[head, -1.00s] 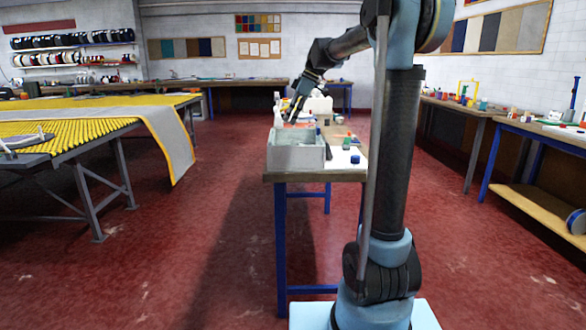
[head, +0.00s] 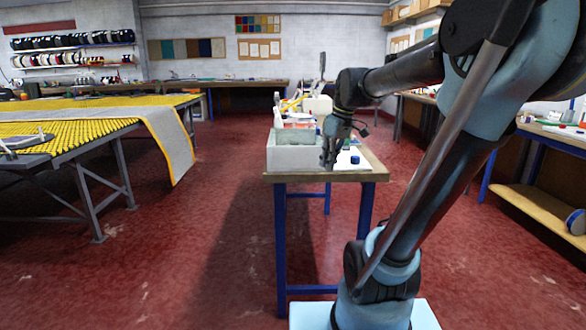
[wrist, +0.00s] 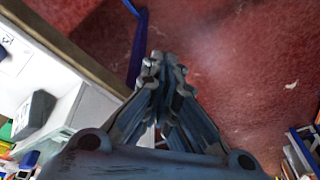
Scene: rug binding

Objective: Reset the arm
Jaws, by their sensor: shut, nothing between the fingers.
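My gripper (head: 328,158) hangs fingers down by the near side of the small workbench, in front of its worktop (head: 345,177) in the head view. In the wrist view my gripper (wrist: 163,62) has its fingertips together and nothing between them. Below the fingertips there is red floor, and the bench edge runs past on the left. My arm folds from its base at the right up and over toward the bench. The gripper hides part of the bench top.
A grey bin (head: 283,158) stands on the bench left of my gripper, with bottles behind it. A blue cap-like item (head: 355,160) lies at the right. A table with a yellow-edged rug (head: 60,130) is at the left. Red floor (head: 180,260) between is clear.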

